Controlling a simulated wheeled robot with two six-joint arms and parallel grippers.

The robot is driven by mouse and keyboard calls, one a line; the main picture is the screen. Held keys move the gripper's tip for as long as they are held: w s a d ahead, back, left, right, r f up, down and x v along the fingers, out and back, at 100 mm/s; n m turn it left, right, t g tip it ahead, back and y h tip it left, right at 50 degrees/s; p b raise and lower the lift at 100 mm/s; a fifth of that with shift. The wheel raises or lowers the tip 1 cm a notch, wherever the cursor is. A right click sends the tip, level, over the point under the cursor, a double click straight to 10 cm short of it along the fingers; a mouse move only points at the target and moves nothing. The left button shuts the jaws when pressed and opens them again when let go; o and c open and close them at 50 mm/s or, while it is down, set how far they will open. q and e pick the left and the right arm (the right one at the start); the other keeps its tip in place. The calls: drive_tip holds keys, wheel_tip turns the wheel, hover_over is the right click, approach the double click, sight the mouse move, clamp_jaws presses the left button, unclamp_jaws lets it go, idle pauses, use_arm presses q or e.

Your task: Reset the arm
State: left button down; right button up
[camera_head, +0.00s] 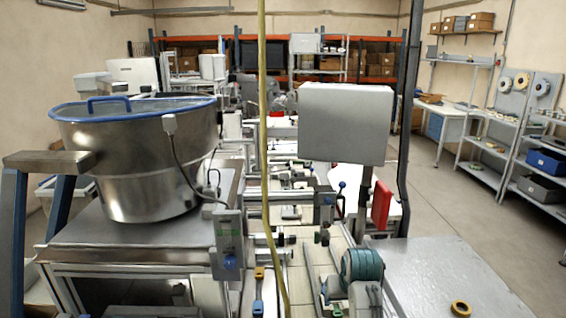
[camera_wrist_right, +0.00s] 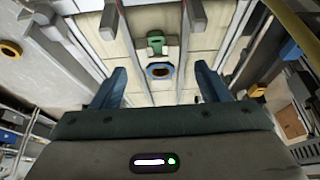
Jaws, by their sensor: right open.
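My right gripper (camera_head: 347,299) is low in the head view, a little right of centre, small and hard to make out there. In the right wrist view its two blue-grey fingers (camera_wrist_right: 160,86) stand wide apart, open and with nothing held between them. A teal ribbed round piece (camera_head: 362,265) shows beside the right gripper in the head view. My left gripper is not in view.
A large steel bowl feeder (camera_head: 135,160) stands at left. A grey box (camera_head: 346,123) and a yellow hose (camera_head: 262,150) rise near the middle. A yellow ring (camera_head: 461,308) lies on the grey tabletop (camera_head: 440,275) at right, otherwise largely clear. Shelves (camera_head: 490,140) line the right wall.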

drive_tip(key=s+d+f+h, duration=0.1)
drive_tip(key=s+d+f, duration=0.4)
drive_tip(key=s, duration=0.5)
drive_tip(key=s+d+f, duration=0.4)
drive_tip(key=s+f, duration=0.2)
drive_tip(key=s, duration=0.4)
drive_tip(key=s+d, duration=0.3)
drive_tip(key=s, duration=1.5)
wheel_tip(320, 180, down, 35)
drive_tip(key=d+g+b, duration=0.2)
drive_tip(key=b, duration=0.5)
use_arm(q)
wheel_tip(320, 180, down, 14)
drive_tip(key=b, duration=0.7)
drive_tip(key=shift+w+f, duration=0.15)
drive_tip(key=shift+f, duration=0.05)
use_arm(e)
drive_tip(key=s+f, duration=0.6)
drive_tip(key=f, duration=0.3)
drive_tip(key=s+d+f, duration=0.1)
drive_tip(key=s+f, duration=0.5)
drive_tip(key=f, duration=0.3)
drive_tip(key=s+f+g, duration=0.1)
drive_tip(key=s+f, duration=0.5)
drive_tip(key=f, duration=0.4)
drive_tip(key=shift+d, duration=0.25)
drive_tip(key=shift+f, duration=0.1)
